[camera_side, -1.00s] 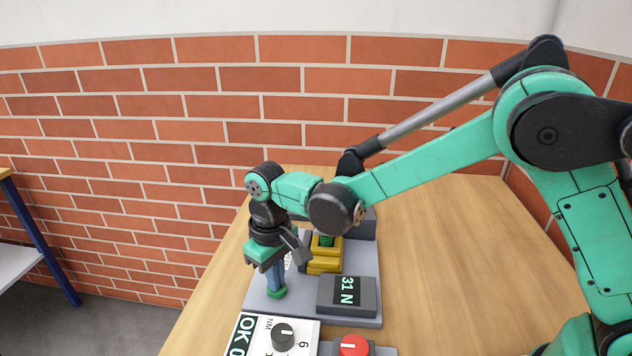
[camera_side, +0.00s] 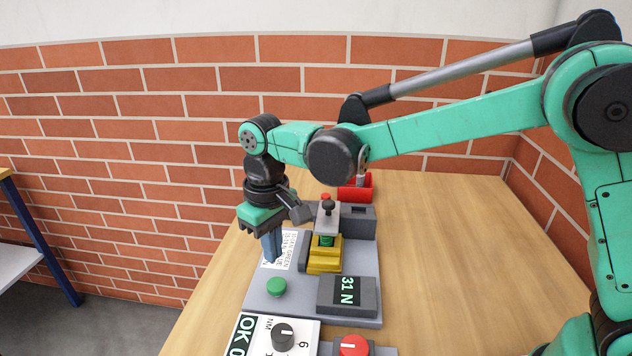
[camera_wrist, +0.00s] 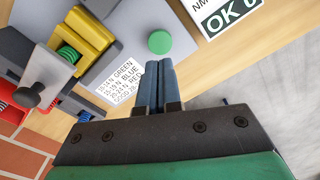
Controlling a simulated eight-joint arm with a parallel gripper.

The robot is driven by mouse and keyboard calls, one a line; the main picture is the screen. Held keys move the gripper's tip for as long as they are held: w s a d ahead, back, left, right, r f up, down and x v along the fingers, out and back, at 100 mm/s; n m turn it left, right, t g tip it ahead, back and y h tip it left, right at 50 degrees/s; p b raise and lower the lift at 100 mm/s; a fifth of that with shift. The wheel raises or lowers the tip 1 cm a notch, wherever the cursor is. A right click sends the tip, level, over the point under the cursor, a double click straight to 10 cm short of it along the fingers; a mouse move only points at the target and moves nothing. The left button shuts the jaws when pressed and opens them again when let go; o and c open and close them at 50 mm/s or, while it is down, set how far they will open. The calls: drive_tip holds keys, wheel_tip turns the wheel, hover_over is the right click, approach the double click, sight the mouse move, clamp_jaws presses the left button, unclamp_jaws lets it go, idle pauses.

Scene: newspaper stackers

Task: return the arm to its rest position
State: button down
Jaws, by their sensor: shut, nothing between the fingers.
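My gripper (camera_side: 271,246) is shut and empty, with its blue fingers together. It hangs above the grey panel plate (camera_side: 300,303), over the white printed label, in the side view. A green round button (camera_side: 277,287) lies on the plate below and in front of the fingertips, apart from them. In the wrist view my gripper (camera_wrist: 159,62) points toward the green button (camera_wrist: 159,42), which shows just beyond the fingertips. My green arm reaches in from the right.
The plate carries a yellow clamp block with a green spring (camera_side: 325,262) and a "31 N" display (camera_side: 347,293). A dial box (camera_side: 283,334) and red knob (camera_side: 354,345) stand in front. A red bin (camera_side: 355,190) is behind. The table's right side (camera_side: 460,250) is clear.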

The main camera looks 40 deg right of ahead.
idle(0.3)
drive_tip(key=s+d+r+m+t, duration=0.3)
drive_tip(key=s+d+t, duration=0.4)
drive_tip(key=s+d, duration=0.3)
drive_tip(key=shift+s+d+r, duration=0.2)
drive_tip(key=shift+d+r, duration=0.4)
drive_tip(key=shift+d, duration=1.1)
